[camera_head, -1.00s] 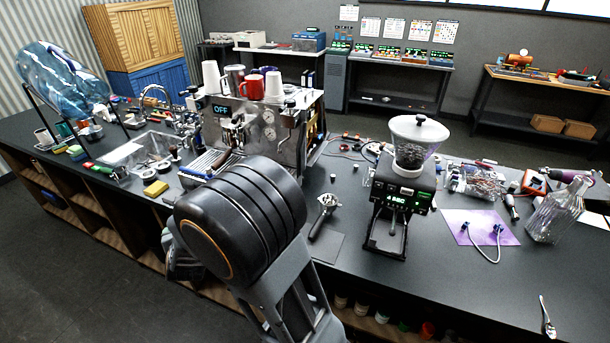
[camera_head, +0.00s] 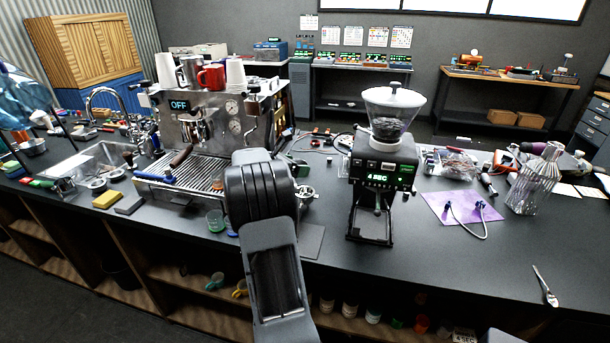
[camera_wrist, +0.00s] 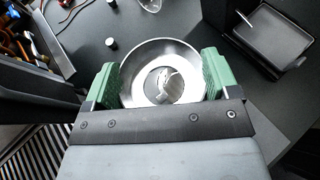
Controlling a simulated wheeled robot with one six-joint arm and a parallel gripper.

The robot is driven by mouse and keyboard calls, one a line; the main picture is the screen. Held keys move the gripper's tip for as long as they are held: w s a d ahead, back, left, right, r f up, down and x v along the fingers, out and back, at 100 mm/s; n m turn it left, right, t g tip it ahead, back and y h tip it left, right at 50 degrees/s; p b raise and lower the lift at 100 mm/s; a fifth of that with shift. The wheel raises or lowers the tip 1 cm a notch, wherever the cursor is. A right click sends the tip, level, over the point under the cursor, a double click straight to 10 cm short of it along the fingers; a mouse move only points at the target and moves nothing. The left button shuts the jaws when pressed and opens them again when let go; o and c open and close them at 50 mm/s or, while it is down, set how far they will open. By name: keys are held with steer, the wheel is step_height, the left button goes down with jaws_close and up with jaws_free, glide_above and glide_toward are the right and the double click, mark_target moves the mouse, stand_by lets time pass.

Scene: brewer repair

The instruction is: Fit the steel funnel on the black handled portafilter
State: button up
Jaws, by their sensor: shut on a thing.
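The steel funnel (camera_wrist: 140,60), a wide shiny ring, is between the green pads of my gripper (camera_wrist: 163,78) in the wrist view. My gripper is shut on it. A small shiny shape shows through the ring's opening, but I cannot tell what it is. The black handled portafilter (camera_head: 306,191) lies on the counter between the espresso machine and the grinder in the head view. Only its metal end shows, and my arm hides the handle.
The espresso machine (camera_head: 215,130), with cups on top, stands left of my arm. The grinder (camera_head: 383,175) stands to the right, and its tray (camera_wrist: 268,35) shows in the wrist view. A purple mat (camera_head: 460,207) with a hose lies farther right. The front right counter is mostly clear.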

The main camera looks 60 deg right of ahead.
steer(key=s+d, duration=0.1)
steer(key=s+d+f+m+g, duration=0.1)
steer(key=shift+s+y+b, duration=0.3)
steer(key=shift+f+b, duration=1.15)
steer(key=shift+f, duration=1.05)
steer(key=shift+f+b, duration=0.85)
steer(key=shift+w+a+f+b, duration=0.1)
steer(key=shift+b, duration=0.6)
steer(key=shift+f+b, duration=0.3)
steer(key=shift+b, duration=0.25)
steer(key=o, duration=0.8)
